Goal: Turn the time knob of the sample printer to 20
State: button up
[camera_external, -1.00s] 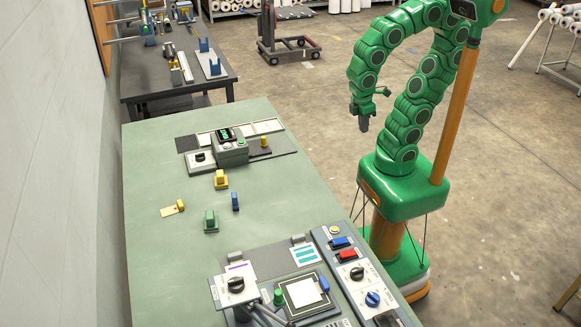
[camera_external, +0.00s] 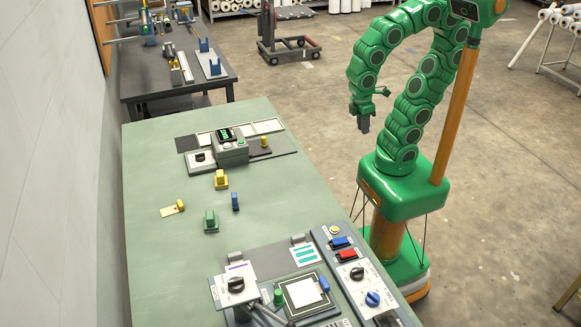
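My gripper (camera_external: 363,122) hangs pointing down over the floor, to the right of the green table and apart from everything on it. Its fingers are too small to tell open from shut. At the table's front, a press-like unit with a framed white sheet (camera_external: 303,292) has a black knob (camera_external: 236,284) on a white plate to its left. The panel to its right has a black knob (camera_external: 357,273) and a blue knob (camera_external: 372,298). Farther back, a grey device with a green-lit display (camera_external: 228,138) has a black knob (camera_external: 200,157). Labels are unreadable, so I cannot tell which is the time knob.
The green table (camera_external: 160,265) also bears a yellow block (camera_external: 221,180), a green block (camera_external: 211,222), a blue piece (camera_external: 235,201) and a tag with a yellow piece (camera_external: 173,209). A dark table (camera_external: 140,87) stands behind. The floor right of my base is open.

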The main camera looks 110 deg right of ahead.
jog(key=o, duration=0.7)
jog(key=w, duration=0.1)
jog(key=w+a, duration=0.1)
jog(key=w, duration=0.1)
jog(key=w+a, duration=0.1)
jog(key=shift+w+r, duration=0.3)
jog(key=shift+r, duration=0.1)
jog(key=shift+o, duration=1)
jog(key=w+a, duration=0.3)
jog(key=w, duration=0.2)
jog(key=shift+w+a+r+n, duration=0.25)
jog(key=shift+w+n, duration=0.1)
jog(key=shift+n, duration=0.05)
jog(key=w+a, duration=0.7)
jog(key=n+t, duration=0.2)
jog(key=n, duration=0.1)
send_over(374, 296)
notch_tip(374, 296, down, 11)
jog(key=shift+d+f, duration=0.1)
jog(key=shift+d, duration=0.05)
jog(key=shift+f, duration=3.95)
